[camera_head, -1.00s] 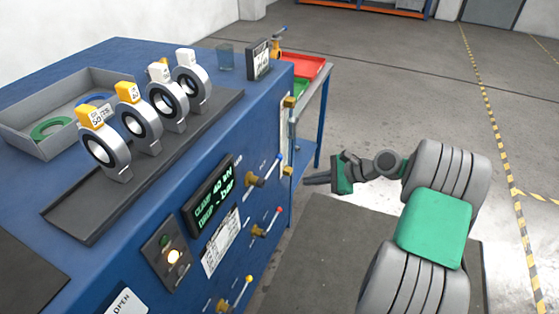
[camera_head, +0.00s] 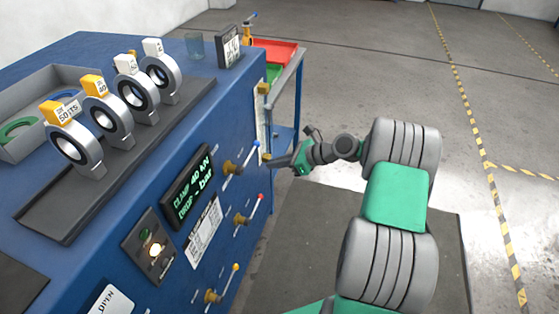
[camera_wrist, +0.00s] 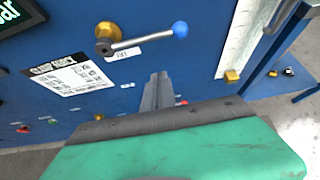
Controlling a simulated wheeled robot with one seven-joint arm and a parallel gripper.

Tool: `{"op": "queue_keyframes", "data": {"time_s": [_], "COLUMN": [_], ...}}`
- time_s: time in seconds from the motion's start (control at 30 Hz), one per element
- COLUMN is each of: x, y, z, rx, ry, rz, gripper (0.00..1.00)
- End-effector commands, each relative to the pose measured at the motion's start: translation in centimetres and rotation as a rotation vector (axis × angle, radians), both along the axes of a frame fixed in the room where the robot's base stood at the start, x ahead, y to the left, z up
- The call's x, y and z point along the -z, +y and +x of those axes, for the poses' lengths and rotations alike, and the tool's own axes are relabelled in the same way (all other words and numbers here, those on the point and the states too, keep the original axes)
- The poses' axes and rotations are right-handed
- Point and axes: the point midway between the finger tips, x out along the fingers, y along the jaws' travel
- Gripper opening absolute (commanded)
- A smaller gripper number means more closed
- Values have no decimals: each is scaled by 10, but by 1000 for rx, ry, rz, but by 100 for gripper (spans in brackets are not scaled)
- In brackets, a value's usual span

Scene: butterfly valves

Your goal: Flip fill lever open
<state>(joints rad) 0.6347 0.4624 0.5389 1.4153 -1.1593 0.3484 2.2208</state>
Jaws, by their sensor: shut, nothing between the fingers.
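Three small levers are on the blue front panel in the head view: one with a blue knob (camera_head: 257,143), one with a red knob (camera_head: 261,197) and one with an orange knob (camera_head: 235,267). I cannot read which is labelled fill. The blue-knobbed lever (camera_wrist: 148,38) shows large in the wrist view, with a brass hub at its left and its handle pointing right, slightly up in the picture. My gripper (camera_head: 272,162) is shut and empty, right of that lever in the head view. In the wrist view my fingers (camera_wrist: 158,92) appear just below the handle, apparently apart from it.
A display (camera_head: 188,186) reads clamp 40 kN. Ring-shaped valves (camera_head: 72,148) stand in a row on the bench top. A brass fitting (camera_wrist: 232,76) sits right of the lever. A side table (camera_head: 290,62) holds red and green trays. Open floor lies to the right.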

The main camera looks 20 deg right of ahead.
Motion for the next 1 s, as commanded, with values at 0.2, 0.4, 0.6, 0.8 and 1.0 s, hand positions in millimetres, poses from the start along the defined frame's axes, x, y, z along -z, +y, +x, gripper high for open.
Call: {"op": "queue_keyframes", "data": {"time_s": [0.2,0.4,0.6,0.8,1.0], "x": [26,-2,-12,-12,-13], "y": [36,42,44,44,40], "z": [24,31,32,32,32], "rx": [-3,1,1,1,6], "ry": [2,-2,0,1,-8], "rz": [2,-2,0,1,-6], "gripper": [0,0,0,0,0]}}
